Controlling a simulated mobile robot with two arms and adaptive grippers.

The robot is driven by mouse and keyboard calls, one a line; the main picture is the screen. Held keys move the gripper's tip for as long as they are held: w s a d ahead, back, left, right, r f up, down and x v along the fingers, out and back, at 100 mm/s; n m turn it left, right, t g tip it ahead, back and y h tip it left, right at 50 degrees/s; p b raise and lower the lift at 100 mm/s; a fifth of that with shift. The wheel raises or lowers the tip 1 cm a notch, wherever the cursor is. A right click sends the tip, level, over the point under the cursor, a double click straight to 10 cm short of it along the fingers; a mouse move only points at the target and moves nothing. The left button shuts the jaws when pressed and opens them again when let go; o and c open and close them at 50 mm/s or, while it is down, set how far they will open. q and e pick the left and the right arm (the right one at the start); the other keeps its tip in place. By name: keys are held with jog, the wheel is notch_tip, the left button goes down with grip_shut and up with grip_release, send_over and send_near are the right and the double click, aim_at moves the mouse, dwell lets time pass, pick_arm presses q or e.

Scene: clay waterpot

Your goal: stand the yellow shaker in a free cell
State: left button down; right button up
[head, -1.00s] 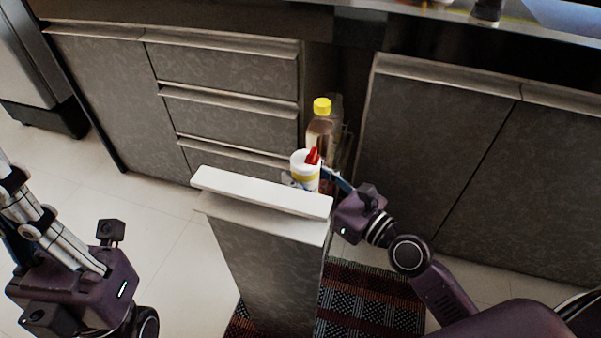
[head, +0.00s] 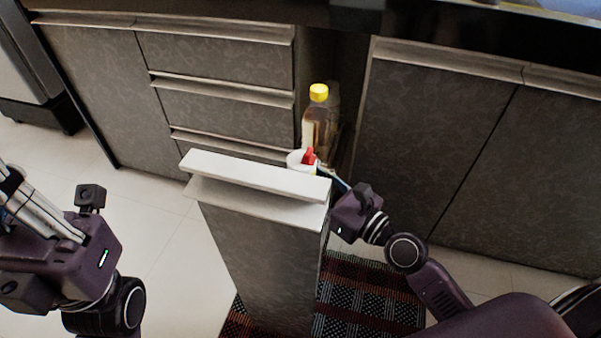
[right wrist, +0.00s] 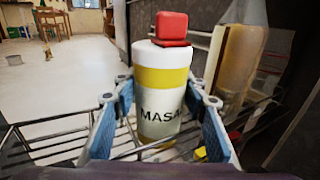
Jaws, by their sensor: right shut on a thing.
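The shaker is a white jar with a yellow band, a red cap and "MASA" lettering; it stands upright in the right wrist view (right wrist: 163,85). My right gripper (right wrist: 160,100) is shut on it, a blue finger on each side. In the head view the shaker's white top (head: 296,160) shows just behind the pull-out's front panel; its lower part is hidden. My right gripper (head: 331,176) reaches it from the right. Wire rack bars (right wrist: 70,130) surround its lower part; I cannot tell whether its base touches the rack. My left gripper (head: 60,245) is at the far left, its fingers unclear.
A tall bottle with a yellow cap (head: 318,125) stands behind the shaker; it also shows in the right wrist view (right wrist: 237,65). A small yellow and red thing (right wrist: 228,143) lies low at the right. The white-topped front panel (head: 255,178) stands close before the shaker.

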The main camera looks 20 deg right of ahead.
jog(key=o, duration=1.3)
jog(key=shift+v, duration=6.1)
jog(key=shift+a, duration=0.1)
